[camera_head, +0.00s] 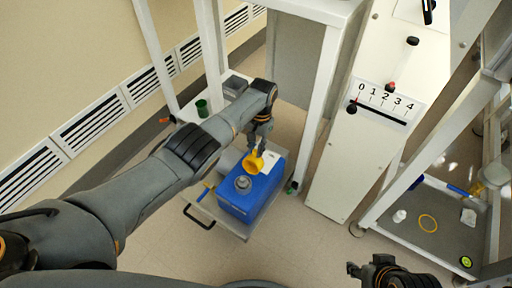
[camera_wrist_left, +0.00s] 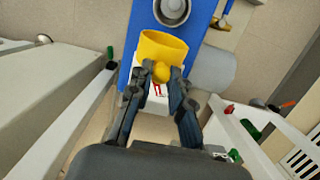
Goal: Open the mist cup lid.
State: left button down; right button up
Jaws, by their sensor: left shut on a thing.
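A yellow cup-shaped piece with a round knob (camera_head: 253,164) is over the blue box (camera_head: 250,203), beside its round grey cap (camera_head: 242,183). In the left wrist view, the yellow piece (camera_wrist_left: 163,47) shows its wide rim toward the grey cap (camera_wrist_left: 173,10). My left gripper (camera_head: 260,147) is shut on the knob of the yellow piece; its fingers (camera_wrist_left: 163,76) lie on either side of the knob. I cannot tell whether the yellow piece touches the box. My right gripper (camera_head: 369,272) is at the bottom edge, away from the box; its opening is unclear.
The blue box stands on a grey cart with a black handle (camera_head: 198,217). A green cup (camera_head: 202,107) stands behind it. White frame posts (camera_head: 318,105) and a white panel with a numbered slider (camera_head: 383,103) stand to the right. Floor is free in front.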

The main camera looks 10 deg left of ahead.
pick_arm(q)
jog(key=c, duration=1.2)
grip_release()
jog(key=r, duration=0.4)
jog(key=w+r, duration=0.1)
jog(key=r, duration=0.6)
jog(key=shift+w+d+r, duration=0.35)
jog(key=shift+r, duration=0.05)
jog(key=shift+f, duration=0.15)
